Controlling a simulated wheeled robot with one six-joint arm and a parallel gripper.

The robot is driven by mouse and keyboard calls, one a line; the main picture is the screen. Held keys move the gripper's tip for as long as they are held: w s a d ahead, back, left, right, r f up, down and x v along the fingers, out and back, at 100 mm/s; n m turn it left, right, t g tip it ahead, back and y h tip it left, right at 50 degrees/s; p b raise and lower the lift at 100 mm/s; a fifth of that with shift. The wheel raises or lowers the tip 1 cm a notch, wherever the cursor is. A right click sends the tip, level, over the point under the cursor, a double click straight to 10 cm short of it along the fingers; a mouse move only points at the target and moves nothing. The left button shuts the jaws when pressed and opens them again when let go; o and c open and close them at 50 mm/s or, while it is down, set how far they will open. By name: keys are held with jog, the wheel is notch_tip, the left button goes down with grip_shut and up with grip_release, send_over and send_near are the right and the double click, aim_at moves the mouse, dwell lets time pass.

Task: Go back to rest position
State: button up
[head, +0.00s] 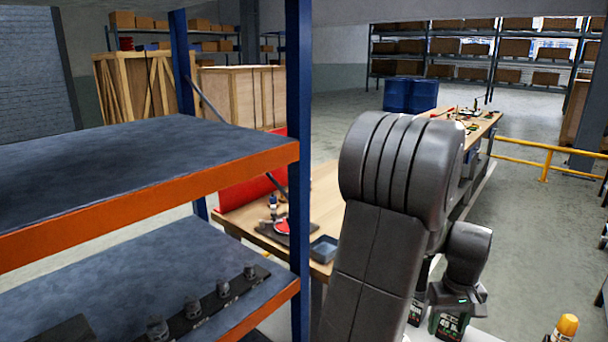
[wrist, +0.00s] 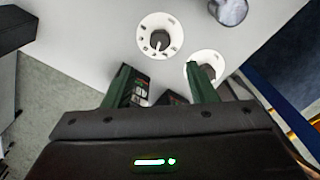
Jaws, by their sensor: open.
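My gripper (wrist: 160,78) is open in the wrist view, with its two dark green fingers apart and nothing visibly held between them. In the head view my arm stands upright right of the shelf and bends over, so the gripper (head: 452,298) points down at the lower right. Parts of the bottles (wrist: 135,95) show between and behind the fingers in the wrist view. Whether a finger touches a bottle cannot be told.
An orange-edged blue shelf rack (head: 150,195) fills the left, with small dark parts (head: 222,288) on its lower shelf. A wooden workbench (head: 325,195) runs behind my arm. Two white round pieces (wrist: 160,36) lie beyond the fingers. A yellow-capped bottle (head: 566,325) stands at lower right.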

jog(key=shift+r, duration=1.85)
